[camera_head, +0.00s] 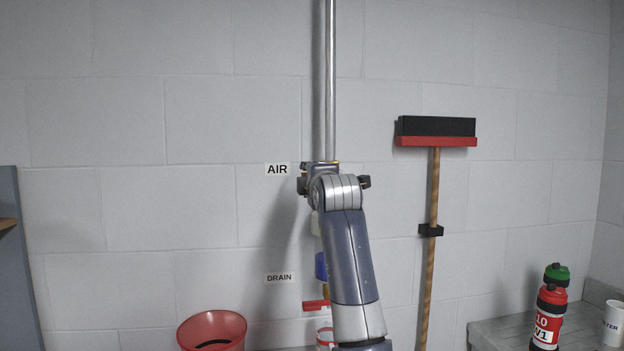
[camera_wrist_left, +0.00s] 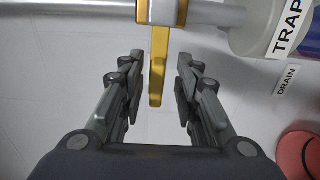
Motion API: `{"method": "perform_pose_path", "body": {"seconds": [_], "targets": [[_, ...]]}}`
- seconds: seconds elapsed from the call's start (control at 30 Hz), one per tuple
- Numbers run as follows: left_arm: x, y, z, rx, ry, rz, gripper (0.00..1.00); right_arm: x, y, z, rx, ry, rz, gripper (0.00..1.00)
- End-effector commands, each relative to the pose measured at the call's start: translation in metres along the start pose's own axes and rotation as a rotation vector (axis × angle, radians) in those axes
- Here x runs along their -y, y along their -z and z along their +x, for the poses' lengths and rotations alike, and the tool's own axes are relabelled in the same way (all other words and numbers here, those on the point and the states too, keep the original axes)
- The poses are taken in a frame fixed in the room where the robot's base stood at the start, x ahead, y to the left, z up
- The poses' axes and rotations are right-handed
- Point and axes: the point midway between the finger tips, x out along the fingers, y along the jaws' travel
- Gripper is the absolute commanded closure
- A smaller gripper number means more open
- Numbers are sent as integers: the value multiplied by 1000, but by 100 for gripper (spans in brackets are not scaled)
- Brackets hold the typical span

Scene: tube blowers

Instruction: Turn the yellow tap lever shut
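The yellow tap lever (camera_wrist_left: 157,65) shows in the left wrist view. My left gripper (camera_wrist_left: 158,80) is open, with one finger on each side of the lever. Gaps show between the lever and both fingers. In the head view my left gripper (camera_head: 335,182) is at the pipe (camera_head: 331,80) beside the AIR label (camera_head: 277,169). My own wrist hides the lever and most of the valve there. My right gripper is not in view.
Below are the DRAIN label (camera_head: 279,277), a blue part (camera_head: 321,267) and a red handle (camera_head: 316,305). A red bin (camera_head: 212,330) stands at lower left. A broom (camera_head: 437,133) hangs right of my arm. A red bottle (camera_head: 549,315) and white mug (camera_head: 613,325) stand on a bench (camera_head: 495,333).

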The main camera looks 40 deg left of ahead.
Motion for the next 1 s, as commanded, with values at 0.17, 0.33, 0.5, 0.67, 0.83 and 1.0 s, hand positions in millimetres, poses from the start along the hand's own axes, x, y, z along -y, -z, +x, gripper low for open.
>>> {"method": "perform_pose_path", "body": {"seconds": [0.17, 0.33, 0.5, 0.67, 0.83, 1.0], "targets": [[-1, 0, -4, 1, -3, -1, 70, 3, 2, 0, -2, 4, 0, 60], [-1, -1, -26, 2, -4, -2, 70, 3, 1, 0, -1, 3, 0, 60], [0, -1, -61, 3, -2, -3, 70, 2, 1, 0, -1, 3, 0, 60], [0, -1, -92, 2, -1, -3, 70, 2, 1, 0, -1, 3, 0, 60], [0, 0, -113, 1, 0, 0, 70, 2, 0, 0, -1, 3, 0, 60], [0, 0, -120, 0, 0, -1, 70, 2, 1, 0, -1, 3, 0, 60]]}}
